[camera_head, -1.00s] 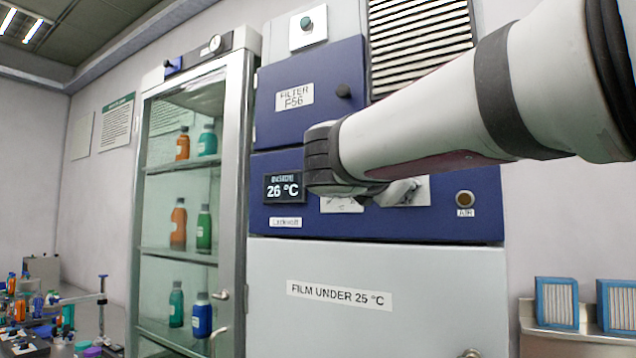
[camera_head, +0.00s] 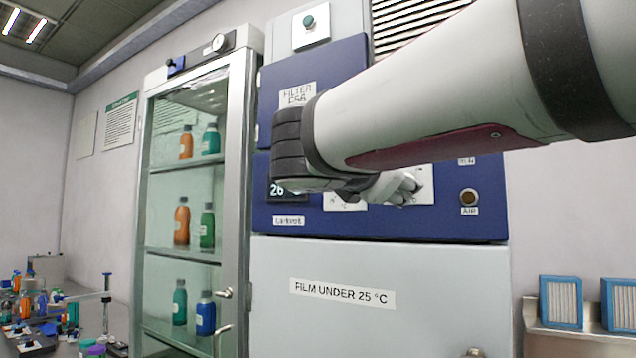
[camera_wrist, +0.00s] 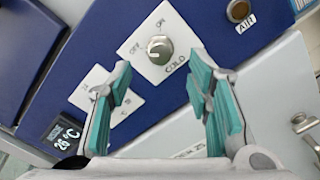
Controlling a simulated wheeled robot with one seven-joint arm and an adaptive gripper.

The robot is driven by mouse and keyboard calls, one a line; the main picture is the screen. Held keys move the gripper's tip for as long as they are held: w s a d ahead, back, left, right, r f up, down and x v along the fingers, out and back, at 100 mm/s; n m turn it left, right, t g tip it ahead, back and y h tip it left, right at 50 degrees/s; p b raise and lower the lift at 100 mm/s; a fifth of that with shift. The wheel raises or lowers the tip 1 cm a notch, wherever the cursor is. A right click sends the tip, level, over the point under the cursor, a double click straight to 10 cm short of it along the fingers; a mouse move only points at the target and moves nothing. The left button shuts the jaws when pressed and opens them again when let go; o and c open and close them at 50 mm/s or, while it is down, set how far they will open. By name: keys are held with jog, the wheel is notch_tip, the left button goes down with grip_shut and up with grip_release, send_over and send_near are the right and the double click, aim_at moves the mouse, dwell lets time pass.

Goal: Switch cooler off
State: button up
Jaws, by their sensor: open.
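The cooler switch is a round metal knob (camera_wrist: 159,49) on a white plate (camera_wrist: 142,58) marked OFF, ON and COLD in the wrist view. The exact direction of its pointer is hard to read. My gripper (camera_wrist: 160,68) is open and empty, its teal-padded fingers on either side below the knob, with no visible contact. In the head view my gripper (camera_head: 398,190) is in front of the white plate (camera_head: 425,186) on the blue panel, and hides the knob. The display (camera_wrist: 64,137) reads 26 °C in the wrist view.
A second white plate (camera_wrist: 101,97) with a dial is beside the left finger. An AIR button (camera_head: 468,197) is at the panel's right. A FILM UNDER 25 °C label (camera_head: 342,294) is on the door below. A glass cabinet (camera_head: 190,200) with bottles stands left.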

jog(key=v, duration=0.6)
jog(key=shift+s, duration=0.15)
jog(key=s+d+f+m+g+y, duration=0.2)
jog(key=s+d+f+m+g, duration=0.25)
jog(key=f, duration=0.65)
jog(key=s+d+f+m+g+y, duration=0.25)
jog(key=s+d+f+m, duration=0.3)
jog(key=f, duration=0.45)
jog(key=s+a+f+m+g+y+p, duration=0.1)
jog(key=s+a+f+m+g+y, duration=0.2)
jog(key=s+f+m+y, duration=0.3)
jog(key=s+f+m, duration=0.4)
jog(key=s+f, duration=0.2)
jog(key=f, duration=0.3)
jog(key=shift+s+f, duration=0.25)
jog(key=shift+c, duration=0.2)
